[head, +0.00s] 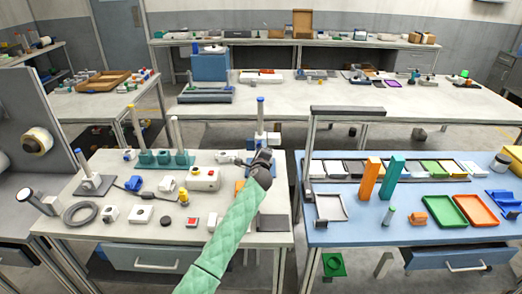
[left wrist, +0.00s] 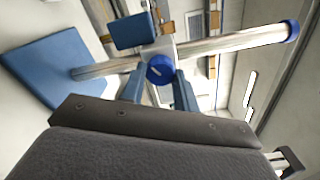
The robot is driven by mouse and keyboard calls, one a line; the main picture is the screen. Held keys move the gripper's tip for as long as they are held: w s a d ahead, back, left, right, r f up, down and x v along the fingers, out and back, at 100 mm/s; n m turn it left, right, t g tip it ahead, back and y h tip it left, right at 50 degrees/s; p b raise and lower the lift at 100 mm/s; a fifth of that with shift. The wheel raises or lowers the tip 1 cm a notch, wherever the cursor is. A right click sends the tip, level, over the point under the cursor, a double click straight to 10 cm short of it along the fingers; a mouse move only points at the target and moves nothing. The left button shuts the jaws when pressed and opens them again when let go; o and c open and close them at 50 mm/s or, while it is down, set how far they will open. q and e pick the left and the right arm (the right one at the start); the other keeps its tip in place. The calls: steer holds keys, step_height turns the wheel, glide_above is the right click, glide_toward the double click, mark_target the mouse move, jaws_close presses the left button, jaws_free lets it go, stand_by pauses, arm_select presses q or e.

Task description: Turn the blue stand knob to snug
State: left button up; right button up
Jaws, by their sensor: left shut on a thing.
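The stand shows in the left wrist view as a metal post (left wrist: 222,43) with a blue end cap and a blue base plate (left wrist: 58,68). Its round blue knob (left wrist: 160,70) has a pale line across its face and sits on a clamp at the post. My left gripper (left wrist: 159,80) is shut on the knob, one blue finger on each side. In the head view the stand's post (head: 260,113) rises at the table's far right, just beyond my left gripper (head: 262,157). The knob is hidden there by the gripper. My right gripper is not in view.
A second blue-capped stand (head: 82,161) stands at the left of the white table (head: 130,230). A blue table (head: 360,231) stands to the right.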

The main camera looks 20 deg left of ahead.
arm_select(q)
steer(key=o, duration=1)
steer(key=shift+s, duration=0.1)
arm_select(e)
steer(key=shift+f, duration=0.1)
arm_select(q)
steer(key=shift+b+v, duration=1.05)
steer(key=shift+v, duration=2.8)
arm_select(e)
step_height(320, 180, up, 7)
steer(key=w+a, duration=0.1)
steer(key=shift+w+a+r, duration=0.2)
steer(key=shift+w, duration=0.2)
arm_select(q)
steer(key=shift+f, duration=0.1)
